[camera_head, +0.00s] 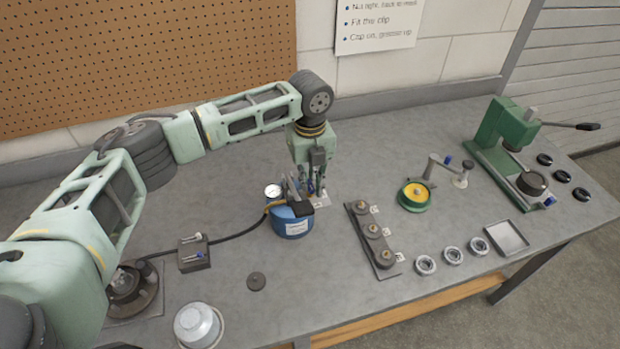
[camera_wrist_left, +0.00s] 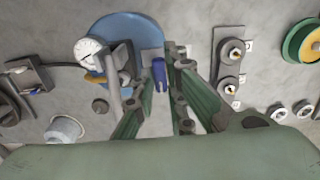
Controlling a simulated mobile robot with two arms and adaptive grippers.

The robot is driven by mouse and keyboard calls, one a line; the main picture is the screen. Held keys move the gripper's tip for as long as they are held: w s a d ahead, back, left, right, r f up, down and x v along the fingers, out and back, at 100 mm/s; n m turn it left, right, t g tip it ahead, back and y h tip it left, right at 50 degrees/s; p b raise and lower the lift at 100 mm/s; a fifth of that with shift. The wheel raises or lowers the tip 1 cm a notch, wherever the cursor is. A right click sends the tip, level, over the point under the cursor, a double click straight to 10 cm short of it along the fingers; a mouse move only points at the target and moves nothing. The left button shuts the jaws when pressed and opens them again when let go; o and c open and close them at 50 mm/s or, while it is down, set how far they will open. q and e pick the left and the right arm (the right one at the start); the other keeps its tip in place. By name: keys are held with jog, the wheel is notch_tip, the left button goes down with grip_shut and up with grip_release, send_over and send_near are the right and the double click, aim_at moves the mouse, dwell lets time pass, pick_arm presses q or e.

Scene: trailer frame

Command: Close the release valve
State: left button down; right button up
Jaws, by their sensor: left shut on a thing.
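A blue tank (camera_head: 292,226) stands on the workbench, with a round white dial gauge (camera_head: 272,191) on its left. The tank (camera_wrist_left: 128,32) and gauge (camera_wrist_left: 88,48) also show in the left wrist view. My left gripper (camera_head: 311,186) reaches down at the back right of the tank. In the left wrist view my left gripper (camera_wrist_left: 160,80) has its green fingers on both sides of a small blue piece (camera_wrist_left: 158,72), which looks like the release valve's handle, and is shut on it. The fingers partly hide the valve, so its turn angle is unclear. My right gripper is not in view.
A black hose (camera_head: 237,238) runs left from the tank past a small grey block (camera_head: 194,254). To the right stand a dark plate with posts (camera_head: 372,236), a green-yellow spool (camera_head: 414,196), an empty tray (camera_head: 506,238) and a green press (camera_head: 500,130). Several rings lie near the front edge.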

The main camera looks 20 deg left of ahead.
pick_arm(q)
jog(key=shift+d+r+n+p, duration=0.1)
jog(key=shift+r+n+p, duration=0.1)
jog(key=shift+n+p, duration=0.7)
jog(key=n+p, duration=0.2)
jog(key=shift+r+p, duration=0.1)
jog(key=shift+p, duration=0.2)
jog(key=n+p, duration=0.3)
jog(key=n, duration=0.1)
jog(key=shift+n+p, duration=0.3)
jog(key=shift+n, duration=0.1)
jog(key=n+p, duration=0.1)
jog(key=n, duration=0.1)
jog(key=shift+n, duration=0.3)
jog(key=shift+f+n, duration=0.2)
jog(key=shift+n, duration=1.5)
jog(key=shift+w, duration=0.1)
jog(key=c, duration=1.8)
grip_release()
